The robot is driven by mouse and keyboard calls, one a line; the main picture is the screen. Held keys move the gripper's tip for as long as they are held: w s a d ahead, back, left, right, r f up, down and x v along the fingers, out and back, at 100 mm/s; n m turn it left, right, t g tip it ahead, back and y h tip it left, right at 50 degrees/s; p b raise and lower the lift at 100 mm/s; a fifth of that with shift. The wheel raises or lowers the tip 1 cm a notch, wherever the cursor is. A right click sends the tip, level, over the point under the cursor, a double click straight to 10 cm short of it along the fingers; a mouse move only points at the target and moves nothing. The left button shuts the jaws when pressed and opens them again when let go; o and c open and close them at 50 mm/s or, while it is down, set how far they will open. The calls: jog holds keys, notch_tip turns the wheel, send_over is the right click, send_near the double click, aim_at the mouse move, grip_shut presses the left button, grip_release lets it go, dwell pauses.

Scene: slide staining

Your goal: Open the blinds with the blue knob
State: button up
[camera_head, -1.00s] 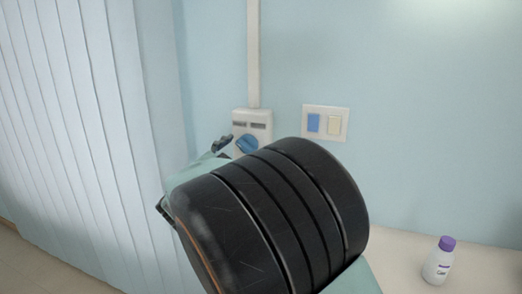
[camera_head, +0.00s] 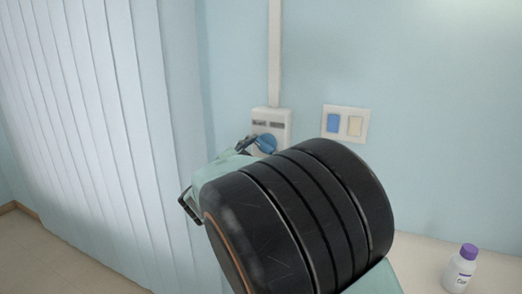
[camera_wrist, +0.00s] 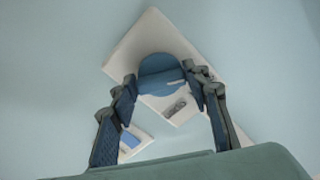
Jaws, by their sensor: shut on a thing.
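The blue knob (camera_head: 264,143) sits on the front of a small white control box (camera_head: 284,117) on the wall. In the wrist view the round knob (camera_wrist: 162,74) lies between the two fingertips of my gripper (camera_wrist: 163,88), which is shut on it. The box (camera_wrist: 160,30) appears tilted there. In the head view my dark arm hides most of my gripper (camera_head: 250,146) and the lower part of the box. The blinds (camera_head: 90,120) hang at the left as long pale vertical slats, side by side with only narrow lines between them.
A switch plate (camera_head: 345,137) with a blue and a cream switch is right of the box. A white conduit (camera_head: 275,50) runs up from the box. A white bottle with a purple cap (camera_head: 460,272) stands on the pale counter (camera_head: 425,262) at the lower right.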

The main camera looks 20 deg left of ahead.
jog(key=shift+f, duration=0.1)
jog(key=m+b, duration=0.4)
jog(key=b, duration=0.1)
jog(key=shift+f+m, duration=0.15)
jog(key=shift+m, duration=0.25)
jog(key=m+b, duration=0.3)
jog(key=b, duration=0.1)
jog(key=shift+m, duration=0.3)
jog(key=m+b, duration=0.3)
jog(key=shift+m, duration=0.3)
jog(key=m+b, duration=0.6)
jog(key=shift+r, duration=0.25)
jog(key=m+b, duration=0.3)
jog(key=m, duration=0.1)
jog(key=shift+r, duration=0.15)
jog(key=shift+r+m+b, duration=0.1)
jog(key=shift+m+b, duration=0.6)
jog(key=shift+m, duration=0.2)
jog(key=shift+r, duration=0.1)
